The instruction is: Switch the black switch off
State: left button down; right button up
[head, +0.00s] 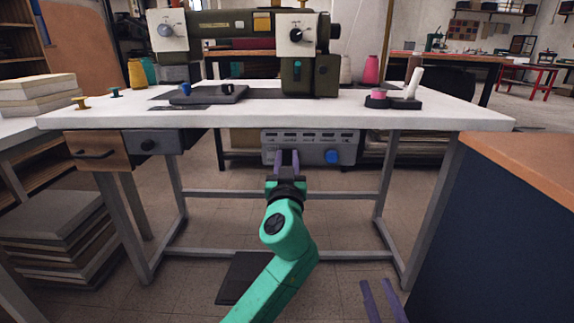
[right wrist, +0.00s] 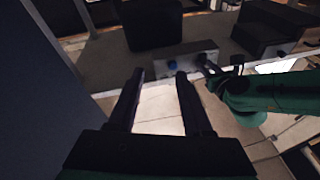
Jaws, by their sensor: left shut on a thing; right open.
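A grey control panel (head: 310,155) hangs under the front edge of the white table, with a blue knob (head: 332,157) on its right part. My left gripper (head: 287,153) is at the panel's left part, its fingers pointing at the panel face. It is shut on the black switch, which is mostly hidden by the fingers. The right wrist view also shows the panel (right wrist: 200,50), the blue knob (right wrist: 172,65) and my left gripper (right wrist: 204,63) against it. My right gripper (head: 383,290) is open and empty, low at the bottom right, away from the panel.
The white table (head: 330,118) carries a green sewing machine (head: 310,72), thread spools and a dark pedal-like block (head: 208,93). Drawers (head: 152,142) hang left of the panel. A blue-sided counter (head: 500,230) stands close on the right. Floor below the panel is mostly clear.

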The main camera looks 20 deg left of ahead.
pick_arm(q)
jog(key=shift+t+b, duration=0.3)
jog(key=shift+b, duration=0.5)
pick_arm(e)
notch_tip(320, 180, up, 12)
jog(key=d+n+t+y, duration=0.1)
jog(key=t, duration=0.3)
jog(key=shift+w+d+f, duration=0.2)
jog(key=shift+d, duration=0.1)
pick_arm(q)
jog(key=c, duration=0.6)
grip_release()
jog(key=shift+s+f, duration=0.1)
jog(key=shift+s, duration=0.05)
jog(key=shift+s+d+f, duration=0.1)
jog(key=shift+s+d, duration=0.05)
jog(key=shift+s, duration=0.1)
jog(key=v, duration=1.3)
jog(key=shift+s+p, duration=0.35)
jog(key=shift+s, duration=0.05)
pick_arm(e)
notch_tip(320, 180, down, 7)
jog(key=a+g, duration=0.1)
jog(key=g, duration=0.1)
jog(key=shift+w+f+m+h, duration=0.2)
jog(key=shift+m+h, duration=0.1)
jog(key=shift+m, duration=0.1)
